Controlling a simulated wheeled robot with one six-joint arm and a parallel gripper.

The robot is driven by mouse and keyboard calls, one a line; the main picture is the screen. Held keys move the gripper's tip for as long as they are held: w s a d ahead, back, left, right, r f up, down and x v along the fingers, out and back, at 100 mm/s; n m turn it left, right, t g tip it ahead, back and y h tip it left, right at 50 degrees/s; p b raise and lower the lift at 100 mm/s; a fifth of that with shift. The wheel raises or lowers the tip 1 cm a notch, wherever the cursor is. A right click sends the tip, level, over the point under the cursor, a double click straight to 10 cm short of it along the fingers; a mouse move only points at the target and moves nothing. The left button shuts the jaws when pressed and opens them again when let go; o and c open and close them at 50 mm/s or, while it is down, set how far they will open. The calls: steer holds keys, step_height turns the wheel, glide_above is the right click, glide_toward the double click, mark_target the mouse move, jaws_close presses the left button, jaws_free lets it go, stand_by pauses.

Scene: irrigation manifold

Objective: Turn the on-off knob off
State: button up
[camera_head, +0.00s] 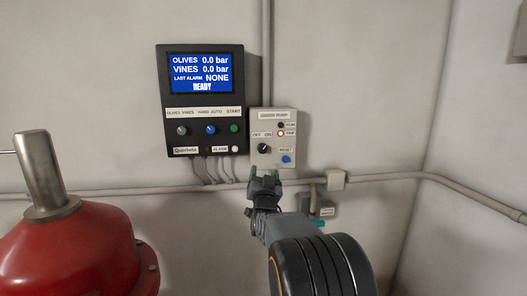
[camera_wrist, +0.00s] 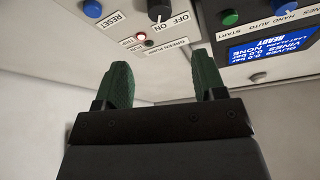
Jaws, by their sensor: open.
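The on-off knob (camera_head: 264,148) is a small black knob below the OFF and ON labels on the light grey pump box (camera_head: 287,117). A pale mark on it points toward the upper right in the head view. The knob also shows at the top of the wrist view (camera_wrist: 158,10), where the picture is upside down. My gripper (camera_head: 265,174) is just below the box in the head view, apart from the knob. In the wrist view its two green fingers (camera_wrist: 163,85) are spread with nothing between them.
A black control panel (camera_head: 160,90) with a blue screen is left of the box. A blue RESET button (camera_head: 286,159) sits right of the knob. Grey pipes (camera_head: 390,177) run along the wall below. A red tank (camera_head: 70,250) stands at lower left.

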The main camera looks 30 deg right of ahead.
mark_target(263, 150)
steer(key=p+x, duration=0.4)
steer(key=x, duration=0.8)
steer(key=shift+w+p, duration=0.1)
steer(key=shift+p, duration=0.3)
steer(key=shift+d, duration=0.1)
steer(key=c, duration=0.9)
